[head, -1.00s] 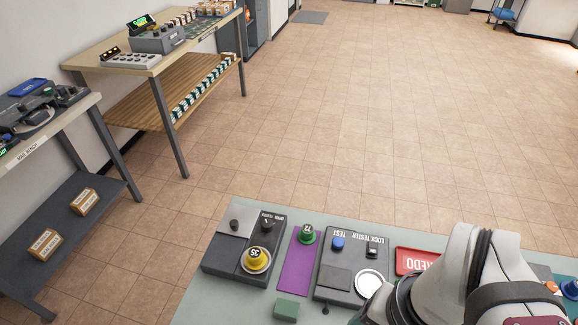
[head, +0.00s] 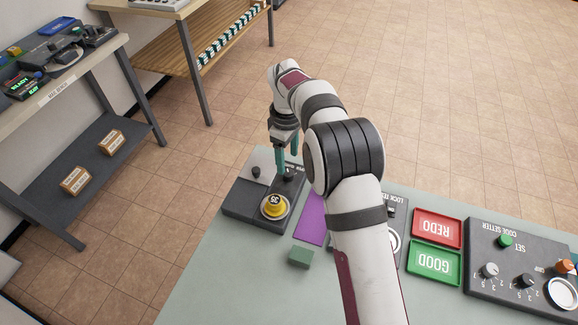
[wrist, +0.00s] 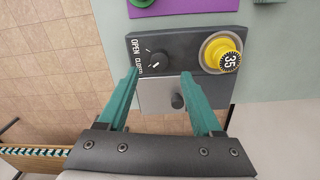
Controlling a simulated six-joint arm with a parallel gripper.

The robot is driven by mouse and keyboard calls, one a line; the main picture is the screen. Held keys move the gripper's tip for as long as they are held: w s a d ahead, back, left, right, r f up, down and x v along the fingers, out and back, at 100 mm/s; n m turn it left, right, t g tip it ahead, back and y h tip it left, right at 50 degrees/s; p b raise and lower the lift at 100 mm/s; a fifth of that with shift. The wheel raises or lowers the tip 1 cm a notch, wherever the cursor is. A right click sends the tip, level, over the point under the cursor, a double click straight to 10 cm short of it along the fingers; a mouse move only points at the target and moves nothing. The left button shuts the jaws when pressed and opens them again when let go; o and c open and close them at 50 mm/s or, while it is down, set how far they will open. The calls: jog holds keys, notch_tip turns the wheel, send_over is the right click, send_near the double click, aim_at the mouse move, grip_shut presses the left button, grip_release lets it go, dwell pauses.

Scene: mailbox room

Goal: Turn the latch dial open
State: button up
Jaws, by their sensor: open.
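The latch dial is a small round black knob with a white pointer line, on a dark panel. It shows in the wrist view (wrist: 156,60) beside the lettering OPEN and CLOSED, the latter partly covered by a finger. In the head view the dial (head: 290,174) is partly hidden by my fingers. My gripper (wrist: 160,75) has two teal fingers, open and empty, with the dial in line with the gap just beyond the tips. In the head view my gripper (head: 285,165) points down above the dial; contact cannot be told.
A yellow dial marked 35 (wrist: 222,55) sits beside the latch dial. A small dark knob (wrist: 178,102) stands on the light grey plate. A purple mat (head: 311,220), green block (head: 300,257), red REDO tray (head: 437,228) and green GOOD tray (head: 434,263) lie rightward.

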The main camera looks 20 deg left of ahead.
aim_at(288, 173)
notch_tip(288, 173, down, 6)
jog(key=shift+w+r, duration=0.1)
jog(key=shift+c, duration=0.4)
grip_shut()
